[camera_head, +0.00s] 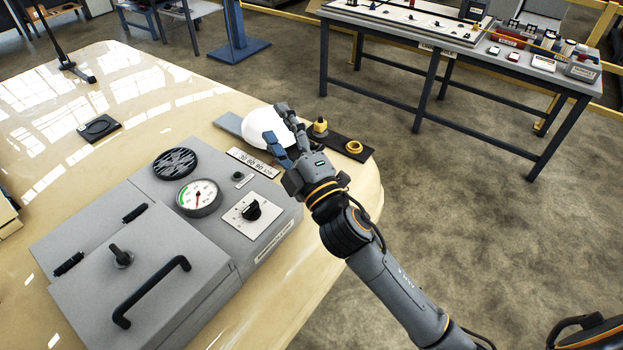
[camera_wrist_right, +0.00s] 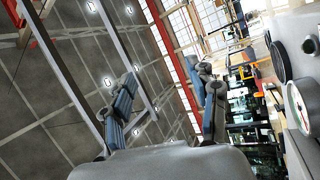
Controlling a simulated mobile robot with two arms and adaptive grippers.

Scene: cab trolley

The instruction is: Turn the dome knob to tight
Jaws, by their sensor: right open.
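A white dome (camera_head: 258,124) sits on a grey plate at the far right end of the tan table, partly hidden by my right fingers. I cannot tell any marking for tight. My right gripper (camera_head: 278,124) is open, its fingers in front of or over the dome in the head view; contact cannot be told. In the right wrist view the gripper (camera_wrist_right: 165,105) has its two fingers apart with nothing between them. My left gripper is not in view.
A grey control box (camera_head: 146,228) with a pressure gauge (camera_head: 199,196), a black dial (camera_head: 250,210) and a handled lid fills the near table. A yellow ring (camera_head: 354,147) lies on the dark strip. A bench (camera_head: 480,55) with small items stands behind, across open floor.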

